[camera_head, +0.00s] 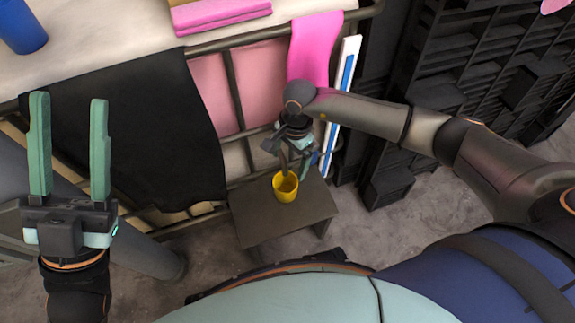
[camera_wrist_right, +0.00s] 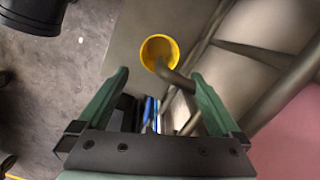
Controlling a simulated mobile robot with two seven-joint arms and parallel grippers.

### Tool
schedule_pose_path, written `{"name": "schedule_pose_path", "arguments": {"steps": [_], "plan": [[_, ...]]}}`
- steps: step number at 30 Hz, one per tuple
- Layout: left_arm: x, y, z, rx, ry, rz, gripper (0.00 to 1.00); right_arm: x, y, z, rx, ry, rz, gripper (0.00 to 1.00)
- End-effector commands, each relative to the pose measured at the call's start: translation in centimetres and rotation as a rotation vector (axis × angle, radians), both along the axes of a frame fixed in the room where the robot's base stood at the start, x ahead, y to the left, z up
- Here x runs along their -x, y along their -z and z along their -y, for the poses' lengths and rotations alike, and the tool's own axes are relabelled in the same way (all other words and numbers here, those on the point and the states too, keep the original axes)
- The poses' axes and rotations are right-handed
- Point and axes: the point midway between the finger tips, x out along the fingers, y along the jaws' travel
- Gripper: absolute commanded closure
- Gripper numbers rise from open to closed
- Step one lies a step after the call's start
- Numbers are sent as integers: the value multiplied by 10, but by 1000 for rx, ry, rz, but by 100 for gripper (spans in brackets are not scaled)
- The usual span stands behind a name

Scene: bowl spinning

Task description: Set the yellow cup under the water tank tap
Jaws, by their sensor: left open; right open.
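The yellow cup (camera_head: 287,192) stands upright on a small grey table (camera_head: 262,220). It also shows in the right wrist view (camera_wrist_right: 149,45), seen from above, beyond my fingertips. A grey curved pipe end (camera_wrist_right: 176,78), which looks like the tap spout, overlaps the cup's opening there. The tank itself cannot be made out. My right gripper (camera_wrist_right: 160,75) is open, with its green fingers apart and nothing held; in the head view it is just above the cup, partly covered by my arm. My left gripper (camera_head: 69,98) is open and empty at the far left, away from the cup.
A metal-railed bed frame (camera_head: 235,90) with a black cloth (camera_head: 130,130) and pink cloth (camera_head: 315,50) stands behind the table. Black shelving and crates (camera_head: 470,70) fill the right. A blue cup (camera_head: 22,27) is at the upper left. Grey floor lies around the table.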

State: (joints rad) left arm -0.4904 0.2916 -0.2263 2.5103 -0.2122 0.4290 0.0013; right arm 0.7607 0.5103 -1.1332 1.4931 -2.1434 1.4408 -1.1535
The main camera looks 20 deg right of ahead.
Motion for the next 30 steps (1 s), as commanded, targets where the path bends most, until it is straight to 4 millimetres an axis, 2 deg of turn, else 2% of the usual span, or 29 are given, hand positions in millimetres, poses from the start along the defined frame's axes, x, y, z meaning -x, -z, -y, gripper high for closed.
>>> {"name": "schedule_pose_path", "arguments": {"steps": [2,5,8,9,11,12,14,16,18,20,21,23,24,27,29,30], "plan": [[0,-2,-1,-5,-6,1,50,1,-6,-1,-4,0,-2,0],[0,-2,-1,-6,-8,-1,50,14,-8,-19,-71,19,-35,0],[0,-1,-1,-6,-8,-2,50,49,-17,-66,-257,86,-132,0],[0,-1,-1,-6,-8,-2,50,68,-26,-92,-365,131,-197,0],[0,-1,-1,-6,-7,-3,50,100,-53,-133,-552,221,-325,0],[0,-1,-1,-6,-7,-3,50,120,-79,-158,-686,296,-432,0],[0,-1,-1,-5,-6,-3,50,142,-125,-185,-876,413,-608,0],[0,-1,-1,-5,-6,-4,50,158,-183,-200,-1069,552,-831,0],[0,-1,-1,-3,-4,-5,50,164,-240,-198,-1236,685,-1078,0],[0,-1,0,-3,-4,-6,50,162,-284,-185,-1358,793,-1302,0],[0,-1,0,-3,-4,-6,50,158,-311,-171,-1427,858,-1458,0],[0,0,0,-2,-3,-6,50,150,-344,-145,-1510,944,-1702,0],[0,0,0,-2,-2,-6,50,145,-362,-126,-1551,991,-1863,0],[0,0,0,-2,-1,-7,50,133,-390,-78,-1602,1063,-2237,0],[0,0,0,-2,-1,-7,50,128,-398,-55,-1603,1082,-2427,0],[0,0,0,-2,-1,-7,50,125,-402,-42,1552,-1057,2463,0]]}}
